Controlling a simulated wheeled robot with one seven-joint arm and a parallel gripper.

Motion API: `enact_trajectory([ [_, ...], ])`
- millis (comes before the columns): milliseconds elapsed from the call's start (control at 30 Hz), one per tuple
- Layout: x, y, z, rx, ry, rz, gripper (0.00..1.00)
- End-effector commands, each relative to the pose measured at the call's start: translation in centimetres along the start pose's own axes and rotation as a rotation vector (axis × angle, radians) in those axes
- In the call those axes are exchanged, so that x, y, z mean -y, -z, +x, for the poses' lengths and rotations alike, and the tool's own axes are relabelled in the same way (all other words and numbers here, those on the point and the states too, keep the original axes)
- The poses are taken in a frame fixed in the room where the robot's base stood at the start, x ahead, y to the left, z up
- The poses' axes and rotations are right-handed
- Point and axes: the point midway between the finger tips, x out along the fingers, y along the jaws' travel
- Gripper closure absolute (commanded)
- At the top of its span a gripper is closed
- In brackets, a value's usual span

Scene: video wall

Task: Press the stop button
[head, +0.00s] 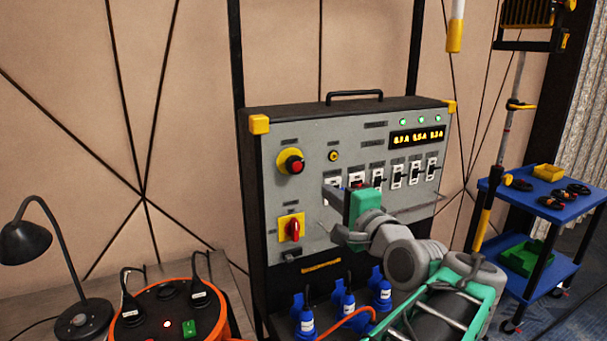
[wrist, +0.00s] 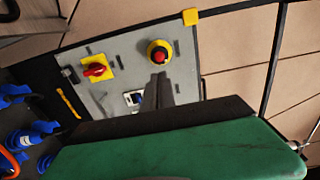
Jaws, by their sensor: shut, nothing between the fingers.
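The stop button, a red cap on a round yellow collar (head: 294,164), is on the upper left of the grey panel. It also shows in the wrist view (wrist: 159,54), just beyond my fingertips. My gripper (head: 330,194) is in front of the panel, to the right of and lower than the button. In the wrist view my gripper (wrist: 160,82) has its dark fingers together and empty. A gap between fingers and button shows in the head view. My gripper hides part of the panel's middle.
A red rotary switch on a yellow plate (head: 291,228) is below the button. A row of breakers (head: 397,176) is to the right. Blue plugs (head: 347,305) are below the panel. An orange cable reel (head: 165,312), a black lamp (head: 28,243) and a blue cart (head: 545,205) stand nearby.

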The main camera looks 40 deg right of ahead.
Motion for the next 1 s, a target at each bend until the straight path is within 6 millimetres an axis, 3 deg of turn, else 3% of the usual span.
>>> enact_trajectory([
  [233, 0.0, -0.2, 2.2, 0.007, -0.003, 0.001, 1.00],
  [700, 0.0, -0.2, 12.1, 0.004, -0.004, -0.001, 1.00],
  [1000, -0.1, -0.1, 14.1, 0.001, -0.002, -0.003, 1.00],
])
